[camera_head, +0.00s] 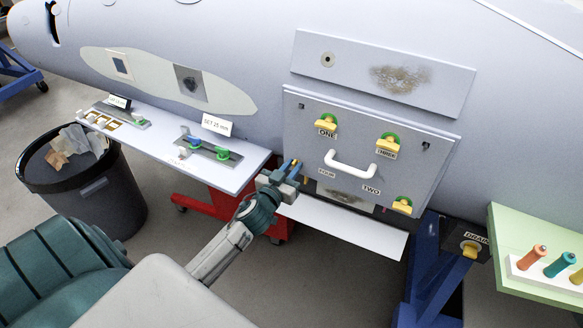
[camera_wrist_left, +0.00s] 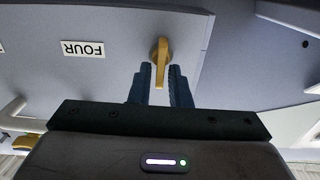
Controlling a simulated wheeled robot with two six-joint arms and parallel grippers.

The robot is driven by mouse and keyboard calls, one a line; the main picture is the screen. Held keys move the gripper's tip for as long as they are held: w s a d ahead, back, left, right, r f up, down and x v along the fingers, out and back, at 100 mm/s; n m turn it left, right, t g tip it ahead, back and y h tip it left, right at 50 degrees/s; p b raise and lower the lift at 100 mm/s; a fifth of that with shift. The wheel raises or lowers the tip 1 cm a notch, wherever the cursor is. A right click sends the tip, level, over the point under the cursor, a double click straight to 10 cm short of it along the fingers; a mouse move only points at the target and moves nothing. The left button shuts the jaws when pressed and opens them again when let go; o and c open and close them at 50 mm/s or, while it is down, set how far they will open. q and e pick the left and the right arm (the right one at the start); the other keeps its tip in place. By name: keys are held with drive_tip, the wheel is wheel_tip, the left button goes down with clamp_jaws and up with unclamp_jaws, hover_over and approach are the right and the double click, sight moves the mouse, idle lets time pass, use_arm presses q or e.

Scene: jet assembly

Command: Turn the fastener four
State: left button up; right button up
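Fastener four is a yellow handle (camera_wrist_left: 161,58) beside the FOUR label (camera_wrist_left: 83,49) in the left wrist view, which shows the panel upside down. The label also shows in the head view (camera_head: 327,174), at the lower left of the grey panel (camera_head: 300,130). My left gripper (camera_wrist_left: 160,84) is at this handle, with one blue finger on each side of its free end. Narrow gaps seem to show between handle and fingers, so it looks open. In the head view my left gripper (camera_head: 288,171) largely hides this fastener. My right gripper is not in view.
The panel has a white handle (camera_head: 350,168) and yellow-green fasteners one (camera_head: 326,123), three (camera_head: 388,144) and two (camera_head: 402,206). A white table (camera_head: 245,173) stands left, a black bin (camera_head: 95,190) farther left. A pale green table (camera_head: 505,240) stands right.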

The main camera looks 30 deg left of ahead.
use_arm(q)
clamp_jaws()
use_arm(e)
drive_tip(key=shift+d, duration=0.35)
